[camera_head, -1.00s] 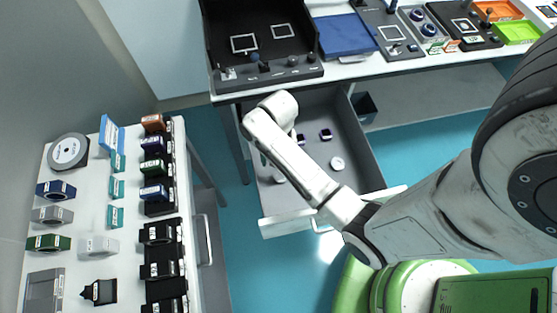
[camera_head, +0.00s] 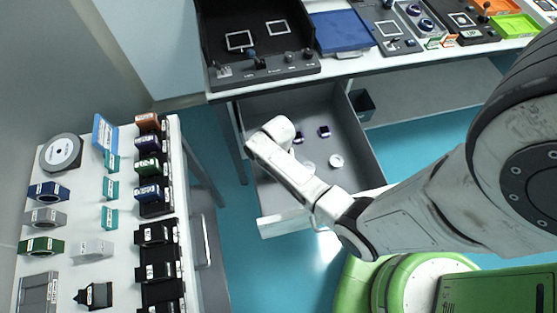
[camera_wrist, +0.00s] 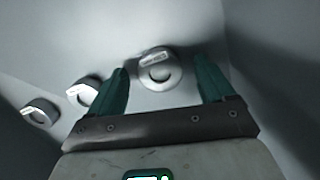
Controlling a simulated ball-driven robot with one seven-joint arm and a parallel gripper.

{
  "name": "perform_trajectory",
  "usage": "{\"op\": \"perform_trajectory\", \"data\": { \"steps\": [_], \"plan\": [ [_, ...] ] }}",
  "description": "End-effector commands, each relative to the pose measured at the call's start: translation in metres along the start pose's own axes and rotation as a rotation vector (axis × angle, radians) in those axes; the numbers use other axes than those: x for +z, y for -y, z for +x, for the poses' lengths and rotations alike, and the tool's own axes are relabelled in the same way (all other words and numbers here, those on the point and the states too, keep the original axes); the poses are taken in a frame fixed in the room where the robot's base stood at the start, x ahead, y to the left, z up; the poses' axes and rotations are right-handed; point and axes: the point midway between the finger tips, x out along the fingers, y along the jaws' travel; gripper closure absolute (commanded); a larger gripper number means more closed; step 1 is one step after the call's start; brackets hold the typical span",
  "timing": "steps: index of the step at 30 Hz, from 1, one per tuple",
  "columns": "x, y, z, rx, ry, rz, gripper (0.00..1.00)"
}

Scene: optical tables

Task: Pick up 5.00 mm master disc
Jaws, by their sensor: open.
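An open drawer (camera_head: 360,155) holds small ring-shaped discs. In the wrist view a silver disc (camera_wrist: 145,78) with a pale label lies on the drawer floor between the fingertips of my gripper (camera_wrist: 162,70). Two more silver discs, a middle one (camera_wrist: 83,91) and a far-left one (camera_wrist: 40,112), lie left of the gripper. The labels are too blurred to read, so I cannot tell which is the 5.00 mm master disc. My gripper is open, its teal fingers apart and nothing held.
A side table (camera_head: 125,262) with labelled parts stands left.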

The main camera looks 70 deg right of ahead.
Motion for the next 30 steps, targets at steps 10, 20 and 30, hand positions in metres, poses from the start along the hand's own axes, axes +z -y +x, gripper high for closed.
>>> {"op": "perform_trajectory", "data": {
  "steps": [10, 20, 30],
  "plan": [
    [0.0000, 0.0001, 0.0025, 0.000, 0.000, 0.000, 0.26],
    [0.0000, 0.0001, 0.0023, 0.000, 0.000, 0.000, 0.57],
    [-0.0002, 0.0002, 0.0019, 0.000, -0.001, 0.000, 0.88]
  ]
}}
